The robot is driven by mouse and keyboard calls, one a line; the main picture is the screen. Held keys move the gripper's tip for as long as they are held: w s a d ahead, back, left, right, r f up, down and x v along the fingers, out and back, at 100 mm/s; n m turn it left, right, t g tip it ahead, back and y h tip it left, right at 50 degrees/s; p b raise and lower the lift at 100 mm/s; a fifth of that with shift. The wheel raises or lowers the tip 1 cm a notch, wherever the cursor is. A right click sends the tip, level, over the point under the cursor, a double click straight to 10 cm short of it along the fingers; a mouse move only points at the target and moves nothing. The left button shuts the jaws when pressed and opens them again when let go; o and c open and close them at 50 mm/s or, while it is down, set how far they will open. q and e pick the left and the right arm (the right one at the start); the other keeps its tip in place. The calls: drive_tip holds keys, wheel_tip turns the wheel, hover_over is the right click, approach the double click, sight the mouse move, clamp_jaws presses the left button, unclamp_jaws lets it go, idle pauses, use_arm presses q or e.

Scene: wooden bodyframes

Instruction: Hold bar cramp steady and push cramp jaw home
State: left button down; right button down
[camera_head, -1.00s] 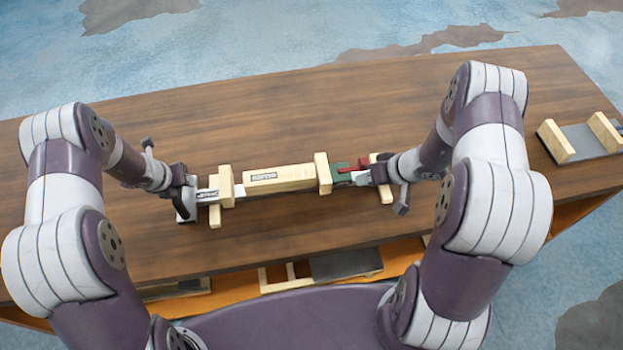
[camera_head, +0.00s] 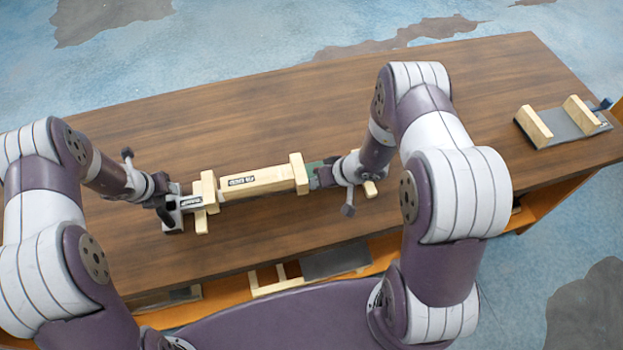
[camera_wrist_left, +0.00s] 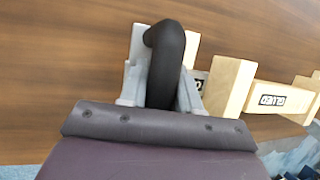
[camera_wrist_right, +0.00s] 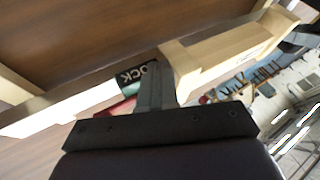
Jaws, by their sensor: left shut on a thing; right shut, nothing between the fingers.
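The bar cramp lies across the table, its bar running left to right through wooden blocks. A pale wooden piece with a label (camera_head: 250,182) sits between a left wooden block (camera_head: 206,192) and a right wooden block (camera_head: 299,173). My left gripper (camera_head: 172,213) is shut on the black handle (camera_wrist_left: 172,62) at the cramp's grey left end. The green jaw (camera_head: 317,171) is against or very near the right block; it also shows in the right wrist view (camera_wrist_right: 132,78). My right gripper (camera_wrist_right: 156,88) is shut and empty beside the green jaw; contact is unclear. A red part (camera_wrist_right: 119,109) is partly hidden.
A dark tray with two upright wooden pieces (camera_head: 537,127) stands at the table's right end. The wooden tabletop (camera_head: 260,110) behind the cramp is clear. A lower shelf with frames (camera_head: 335,260) shows under the front edge.

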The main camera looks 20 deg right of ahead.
drive_tip(key=shift+a, duration=1.2)
use_arm(q)
drive_tip(key=shift+d, duration=0.15)
use_arm(e)
drive_tip(key=shift+a, duration=0.2)
drive_tip(key=d, duration=0.4)
drive_tip(key=v, duration=1)
drive_tip(key=shift+d, duration=0.3)
use_arm(q)
drive_tip(key=c, duration=0.7)
unclamp_jaws()
drive_tip(key=shift+a, duration=0.2)
